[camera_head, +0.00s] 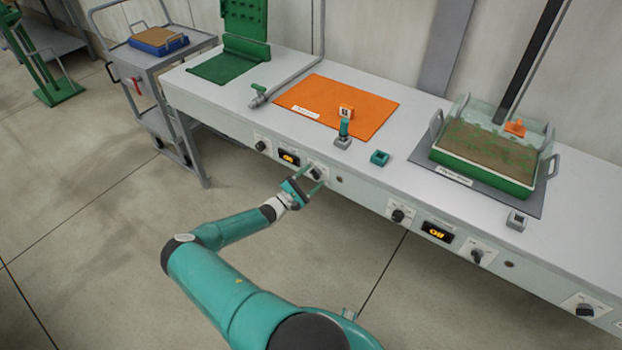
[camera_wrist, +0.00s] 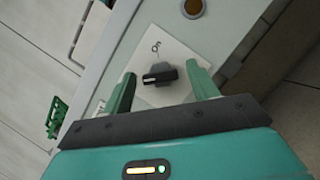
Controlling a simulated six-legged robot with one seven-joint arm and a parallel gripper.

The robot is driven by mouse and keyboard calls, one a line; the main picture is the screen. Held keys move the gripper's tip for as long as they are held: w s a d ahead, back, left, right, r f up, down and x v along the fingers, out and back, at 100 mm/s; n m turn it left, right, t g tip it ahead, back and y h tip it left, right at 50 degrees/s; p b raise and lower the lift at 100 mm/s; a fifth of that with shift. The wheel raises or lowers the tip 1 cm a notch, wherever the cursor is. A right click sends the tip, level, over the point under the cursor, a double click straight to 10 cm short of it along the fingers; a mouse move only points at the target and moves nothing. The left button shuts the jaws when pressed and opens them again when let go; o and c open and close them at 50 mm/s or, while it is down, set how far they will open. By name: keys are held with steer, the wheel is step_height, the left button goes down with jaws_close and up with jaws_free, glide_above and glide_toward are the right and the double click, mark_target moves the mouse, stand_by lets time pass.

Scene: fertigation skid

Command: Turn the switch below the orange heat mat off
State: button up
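The orange heat mat (camera_head: 350,103) lies flat on the bench, with a small white label on it. Below it, on the bench's front panel, is a dark rotary switch (camera_head: 316,173), partly hidden by my gripper (camera_head: 315,179).
A lit display (camera_head: 289,158) and another knob (camera_head: 260,145) are left of the switch. More knobs (camera_head: 398,215) and a second display (camera_head: 437,232) are to the right. A planted tray (camera_head: 487,150) stands on the bench. A grey cart (camera_head: 170,70) stands at left. The floor in front is clear.

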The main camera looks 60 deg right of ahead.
steer(key=v, duration=1.4)
steer(key=shift+r, duration=0.1)
stand_by(0.3)
steer(key=w+a+r+m+t+y, duration=0.3)
steer(key=a+r+y, duration=0.5)
steer(key=a+r, duration=0.5)
steer(key=w+a+r+m+t+y, duration=0.35)
steer(key=a+r+y, duration=0.35)
steer(key=a+r, duration=0.65)
steer(key=s+a+r+n+t+y, duration=0.1)
steer(key=s+a+r+t, duration=0.3)
steer(key=a+r, duration=0.5)
steer(key=s+a+r+n+t+y, duration=0.1)
steer(key=s+a+r+t+y, duration=0.2)
steer(key=s+a+r, duration=0.6)
steer(key=shift+a+r+n+t, duration=0.2)
steer(key=shift+a+n+t, duration=0.2)
steer(key=shift+t, duration=0.15)
